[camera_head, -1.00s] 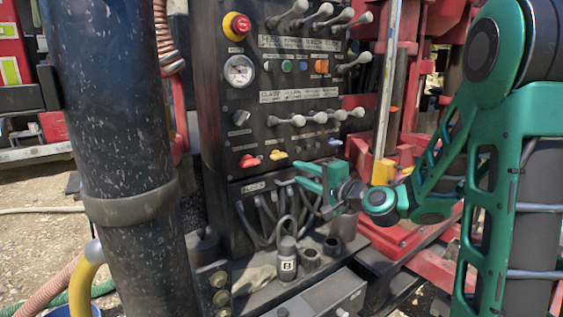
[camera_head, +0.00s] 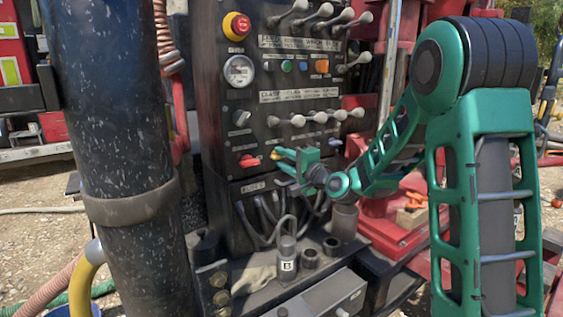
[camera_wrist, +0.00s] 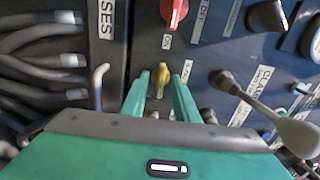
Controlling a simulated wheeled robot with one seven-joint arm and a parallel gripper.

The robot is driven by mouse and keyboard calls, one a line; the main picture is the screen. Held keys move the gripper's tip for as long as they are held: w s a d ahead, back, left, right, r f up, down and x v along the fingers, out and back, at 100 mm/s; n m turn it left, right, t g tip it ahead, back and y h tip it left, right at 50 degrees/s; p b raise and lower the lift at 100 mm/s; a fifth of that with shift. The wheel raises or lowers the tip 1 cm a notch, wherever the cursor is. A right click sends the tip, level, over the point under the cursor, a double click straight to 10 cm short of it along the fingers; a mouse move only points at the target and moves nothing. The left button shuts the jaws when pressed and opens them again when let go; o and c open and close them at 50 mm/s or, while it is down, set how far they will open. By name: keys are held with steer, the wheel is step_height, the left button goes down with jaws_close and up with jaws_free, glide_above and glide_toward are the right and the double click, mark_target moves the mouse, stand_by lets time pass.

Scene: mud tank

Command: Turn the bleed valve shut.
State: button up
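A yellow valve handle (camera_wrist: 161,74) sits on the black control panel (camera_head: 216,130), straight ahead of my gripper (camera_wrist: 160,88) in the wrist view. In the head view the yellow handle (camera_head: 281,152) is partly covered by my green gripper (camera_head: 284,163). The gripper's two fingers are apart, one on each side of the handle's line; I cannot tell whether they touch it. A red valve handle (camera_head: 249,161) is to its left on the panel, and it also shows at the top of the wrist view (camera_wrist: 174,12). The small labels are too blurred to tell which is the bleed valve.
A row of grey levers (camera_head: 316,118) is above the gripper, and one lever (camera_wrist: 255,105) reaches close to its right in the wrist view. Grey hoses (camera_head: 265,212) hang below. A thick black column (camera_head: 120,130) stands at the left. A padlock-like grey part (camera_head: 287,250) stands on the ledge.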

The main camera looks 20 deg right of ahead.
steer(key=shift+w, duration=0.1)
jaws_close()
steer(key=shift+n, duration=0.4)
steer(key=shift+f+n, duration=0.1)
steer(key=shift+n, duration=0.9)
steer(key=n, duration=0.4)
steer(key=shift+n, duration=0.3)
steer(key=n, duration=0.5)
steer(key=shift+f, duration=0.15)
steer(key=n, duration=0.5)
